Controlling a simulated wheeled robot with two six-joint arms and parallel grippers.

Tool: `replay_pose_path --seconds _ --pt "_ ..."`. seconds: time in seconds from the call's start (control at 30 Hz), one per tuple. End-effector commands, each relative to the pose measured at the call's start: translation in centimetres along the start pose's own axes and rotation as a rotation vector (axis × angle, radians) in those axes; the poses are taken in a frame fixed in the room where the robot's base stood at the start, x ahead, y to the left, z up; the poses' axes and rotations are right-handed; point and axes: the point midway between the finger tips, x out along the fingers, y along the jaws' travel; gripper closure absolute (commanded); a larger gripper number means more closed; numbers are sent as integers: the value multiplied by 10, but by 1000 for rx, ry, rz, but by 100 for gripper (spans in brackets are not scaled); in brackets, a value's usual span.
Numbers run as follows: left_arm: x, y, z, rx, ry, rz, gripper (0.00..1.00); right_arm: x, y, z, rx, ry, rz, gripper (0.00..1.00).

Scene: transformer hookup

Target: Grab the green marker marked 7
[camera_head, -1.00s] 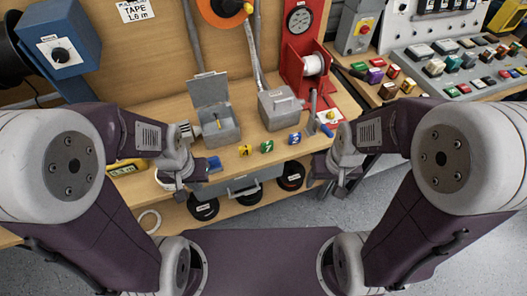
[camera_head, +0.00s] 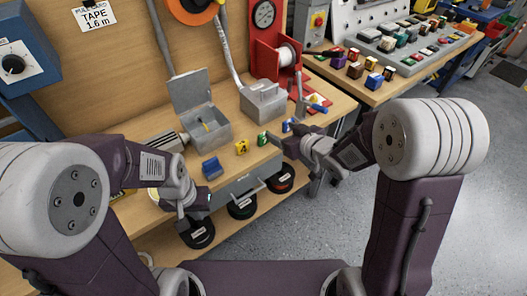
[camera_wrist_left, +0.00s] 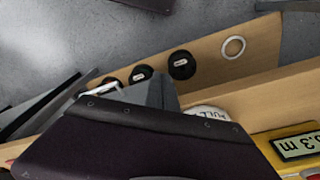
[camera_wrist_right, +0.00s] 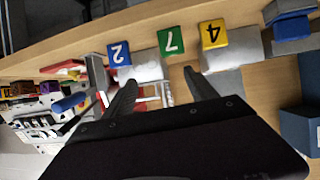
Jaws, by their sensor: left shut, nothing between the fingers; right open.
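The green marker marked 7 (camera_head: 263,139) stands near the bench's front edge, between the yellow marker 4 (camera_head: 242,147) and the blue marker 2 (camera_head: 287,125). In the right wrist view, the green marker (camera_wrist_right: 170,41) lies ahead of my right gripper (camera_wrist_right: 160,82), which is open and empty. Its fingertips are apart from the green marker, and 4 (camera_wrist_right: 213,33) and 2 (camera_wrist_right: 118,54) stand either side. In the head view, my right gripper (camera_head: 284,146) is just right of the green marker. My left gripper (camera_head: 190,205) is shut and empty at the bench's front edge.
An open grey box (camera_head: 208,134) stands behind the markers, with a closed grey box (camera_head: 262,101) to its right. A blue block (camera_head: 211,168) sits left of the yellow marker. Black rolls (camera_head: 242,207) lie on the lower shelf. A red stand (camera_head: 286,62) is at the back.

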Motion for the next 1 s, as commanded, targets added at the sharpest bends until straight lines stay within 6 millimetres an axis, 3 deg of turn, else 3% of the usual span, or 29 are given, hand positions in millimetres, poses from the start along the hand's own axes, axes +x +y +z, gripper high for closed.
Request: replay_pose_path --seconds 0.03,0.13,0.33,0.5,0.73,1.0 --pt "27 0 3 0 0 0 100 18 -10 24 -8 22 -41 34" --pt "39 -1 4 0 0 0 100 30 -23 32 -19 54 -97 34" --pt "37 -1 4 0 1 0 100 33 -29 29 -25 65 -119 34" --pt "42 -1 4 0 1 0 100 60 -32 29 -25 64 -119 34" --pt "44 -1 4 0 1 0 100 73 -32 28 -24 62 -116 34" --pt "51 -1 5 0 0 0 100 116 -36 28 -24 63 -116 34"
